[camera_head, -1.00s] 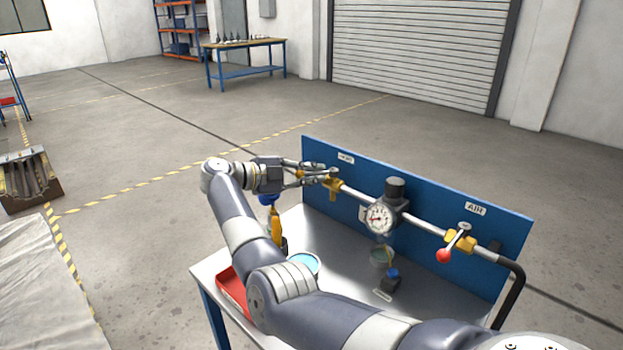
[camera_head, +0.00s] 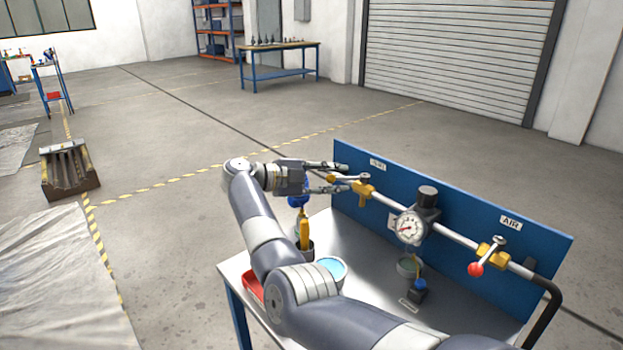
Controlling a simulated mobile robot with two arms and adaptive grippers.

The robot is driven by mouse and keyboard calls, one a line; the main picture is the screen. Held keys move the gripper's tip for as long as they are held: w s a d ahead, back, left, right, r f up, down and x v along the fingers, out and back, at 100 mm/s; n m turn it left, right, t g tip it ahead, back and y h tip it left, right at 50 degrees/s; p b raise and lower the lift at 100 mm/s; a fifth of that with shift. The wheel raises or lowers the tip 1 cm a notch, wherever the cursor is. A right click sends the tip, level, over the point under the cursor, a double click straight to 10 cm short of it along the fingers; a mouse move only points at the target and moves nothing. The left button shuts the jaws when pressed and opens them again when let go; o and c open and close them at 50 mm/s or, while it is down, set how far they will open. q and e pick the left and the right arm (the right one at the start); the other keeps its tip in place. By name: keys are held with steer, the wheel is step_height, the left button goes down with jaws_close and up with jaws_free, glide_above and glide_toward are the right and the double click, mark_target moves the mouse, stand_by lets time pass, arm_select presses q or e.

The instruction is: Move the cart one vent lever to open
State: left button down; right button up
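The cart's blue panel (camera_head: 440,215) carries a grey pipe with two yellow valves. The left valve (camera_head: 364,193) sits under a small label (camera_head: 378,164) that I cannot read clearly. Its lever (camera_head: 352,178) points left along the pipe, toward my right gripper. My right gripper (camera_head: 346,177) is open, with its two fingers spread on either side of the lever's end; contact cannot be told. The right valve (camera_head: 491,256), under the "AIR" label (camera_head: 511,223), has a lever with a red knob (camera_head: 476,269) pointing down-left. My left gripper is not in view.
A pressure gauge (camera_head: 410,227) sits on the pipe between the valves. The metal cart top (camera_head: 355,305) holds a red tray (camera_head: 253,286), a blue-topped bowl (camera_head: 331,268) and small containers. My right arm crosses over the cart's front. Floor beyond the cart is clear.

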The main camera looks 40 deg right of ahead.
steer(key=v, duration=1)
steer(key=shift+d, duration=0.1)
